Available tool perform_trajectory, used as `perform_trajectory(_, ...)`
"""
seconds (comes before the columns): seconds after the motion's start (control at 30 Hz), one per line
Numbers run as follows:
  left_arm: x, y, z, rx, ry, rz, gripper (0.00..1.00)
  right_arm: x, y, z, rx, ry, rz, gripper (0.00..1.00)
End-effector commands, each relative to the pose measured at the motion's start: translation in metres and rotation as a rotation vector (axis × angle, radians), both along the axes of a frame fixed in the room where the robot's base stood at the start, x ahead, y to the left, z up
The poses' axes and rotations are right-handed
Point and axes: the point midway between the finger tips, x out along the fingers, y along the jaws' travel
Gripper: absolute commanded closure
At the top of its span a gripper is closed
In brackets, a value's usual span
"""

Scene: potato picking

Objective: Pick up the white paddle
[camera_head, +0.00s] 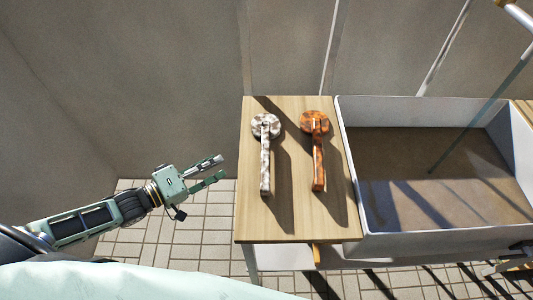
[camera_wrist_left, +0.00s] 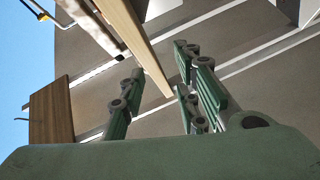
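The white paddle (camera_head: 265,160) is mottled white and grey-brown, with a round head at the back and a straight handle toward the front. It lies on the left part of the wooden table (camera_head: 300,226). A rusty orange-brown paddle (camera_head: 319,160) of like shape lies to its right, apart from it. My left gripper (camera_head: 222,167) is left of the table, apart from the white paddle, with its fingers spread and nothing between them. In the left wrist view the green fingers (camera_wrist_left: 160,95) also stand apart and empty.
A large grey-white basin (camera_head: 372,238) with a brown bottom adjoins the table's right side. A wall (camera_head: 150,80) stands behind. The tiled floor (camera_head: 205,225) left of the table is clear. A thin grey rod (camera_head: 465,125) slants over the basin.

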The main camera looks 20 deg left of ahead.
Motion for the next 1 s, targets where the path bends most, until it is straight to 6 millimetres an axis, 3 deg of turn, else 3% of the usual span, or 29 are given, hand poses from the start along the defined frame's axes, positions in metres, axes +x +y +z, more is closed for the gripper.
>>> perform_trajectory(0.03, -0.006, -0.012, 0.013, -0.084, 0.016, -0.047, 0.70, 0.000, -0.001, -0.012, -0.001, 0.001, 0.001, 0.71)
perform_trajectory(0.1, -0.014, -0.024, 0.034, -0.186, 0.046, -0.093, 0.70, 0.000, -0.002, -0.016, -0.002, 0.001, 0.002, 0.71)
perform_trajectory(0.3, -0.023, -0.043, 0.061, -0.320, 0.097, -0.152, 0.70, -0.001, 0.000, -0.020, 0.000, 0.002, 0.006, 0.71)
perform_trajectory(0.6, 0.010, -0.078, 0.064, -0.326, 0.095, -0.153, 0.70, -0.003, 0.008, -0.018, 0.010, 0.004, 0.007, 0.71)
perform_trajectory(1.0, 0.039, -0.107, 0.064, -0.322, 0.095, -0.153, 0.70, -0.004, 0.010, -0.016, 0.012, 0.005, 0.006, 0.71)
